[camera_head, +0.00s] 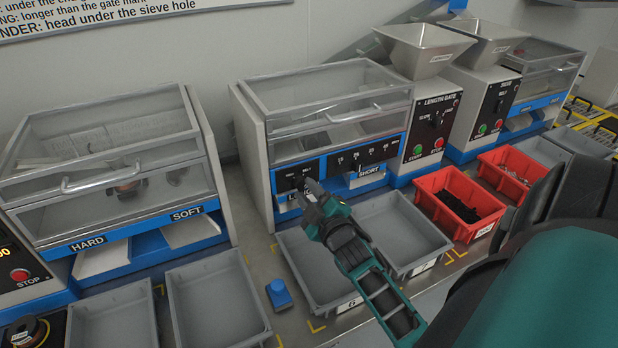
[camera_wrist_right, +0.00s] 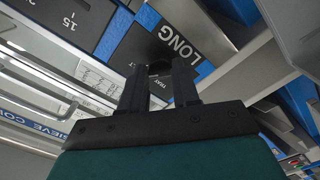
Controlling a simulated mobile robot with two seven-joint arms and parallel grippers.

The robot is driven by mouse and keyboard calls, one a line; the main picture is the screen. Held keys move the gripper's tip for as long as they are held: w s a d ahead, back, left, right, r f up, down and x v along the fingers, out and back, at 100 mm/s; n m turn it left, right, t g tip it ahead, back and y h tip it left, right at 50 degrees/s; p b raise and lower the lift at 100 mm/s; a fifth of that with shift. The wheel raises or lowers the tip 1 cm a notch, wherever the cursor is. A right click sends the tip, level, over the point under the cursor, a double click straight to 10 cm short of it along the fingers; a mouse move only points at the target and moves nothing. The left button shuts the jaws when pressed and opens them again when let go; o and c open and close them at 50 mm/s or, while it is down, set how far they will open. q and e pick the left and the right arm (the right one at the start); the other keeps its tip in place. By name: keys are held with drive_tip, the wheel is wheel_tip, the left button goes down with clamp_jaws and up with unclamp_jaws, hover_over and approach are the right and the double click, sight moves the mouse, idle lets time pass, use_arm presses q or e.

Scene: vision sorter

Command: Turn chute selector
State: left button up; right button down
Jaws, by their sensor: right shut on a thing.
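The chute selector is a dark knob on the black panel (camera_head: 291,177) at the lower left of the middle machine. My right gripper (camera_head: 311,190) reaches in front of this panel, its fingers covering most of the knob. In the right wrist view, the fingers of my right gripper (camera_wrist_right: 159,80) stand on either side of the small dark selector knob (camera_wrist_right: 160,69), shut on it. Part of a TRAY label shows between the fingers; the knob's pointing direction is hard to tell. My left gripper is not in view.
The LONG label (camera_wrist_right: 179,41) is close to the fingers. Grey bins (camera_head: 402,232) stand below the machine, with a blue block (camera_head: 279,294) on the bench to the left. Red bins (camera_head: 461,202) and a hopper machine (camera_head: 432,125) stand to the right.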

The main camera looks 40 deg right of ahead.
idle(0.3)
drive_tip(key=c, duration=0.8)
unclamp_jaws()
drive_tip(key=shift+s, duration=0.1)
